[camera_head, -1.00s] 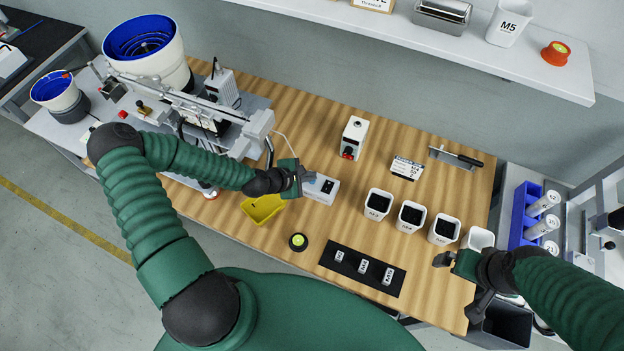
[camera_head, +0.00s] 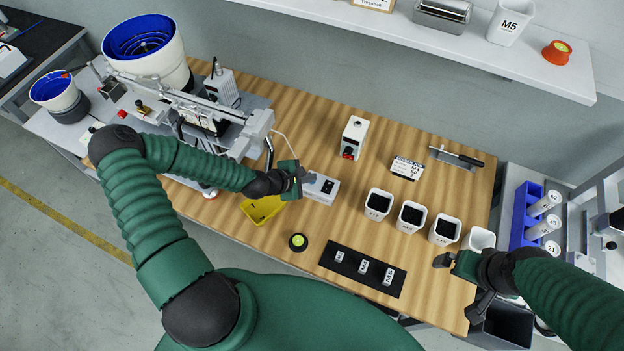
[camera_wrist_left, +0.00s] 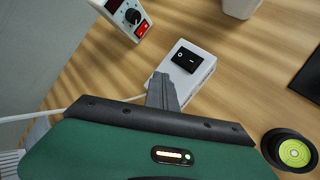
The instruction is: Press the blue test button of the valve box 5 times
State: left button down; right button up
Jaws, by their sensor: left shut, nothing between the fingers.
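The valve box (camera_head: 322,190) is a small white box with a black rocker switch, on the wooden bench in the head view. It also shows in the left wrist view (camera_wrist_left: 187,70). My left gripper (camera_head: 303,178) is shut and empty, with its fingertips over the box's left end. In the left wrist view its closed fingers (camera_wrist_left: 163,92) cover that end. A small bluish patch, probably the blue button, shows beside the fingertips in the head view; contact cannot be told. My right gripper (camera_head: 450,262) hangs near the bench's right edge; its jaw opening is unclear.
A yellow tray (camera_head: 262,209) lies left of the box, below my left forearm. A white unit with a red switch (camera_head: 353,138) stands behind. White bins (camera_head: 411,216) stand to the right. A round green-yellow disc (camera_head: 298,242) and a black label mat (camera_head: 345,272) lie in front.

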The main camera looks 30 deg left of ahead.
dwell(0.3)
pick_arm(q)
jog(key=shift+r+p, duration=0.8)
notch_tip(320, 180, up, 5)
jog(key=p, duration=0.4)
jog(key=shift+r+p, duration=0.1)
jog(key=shift+p, duration=0.25)
jog(key=shift+w+d, duration=0.1)
dwell(1.9)
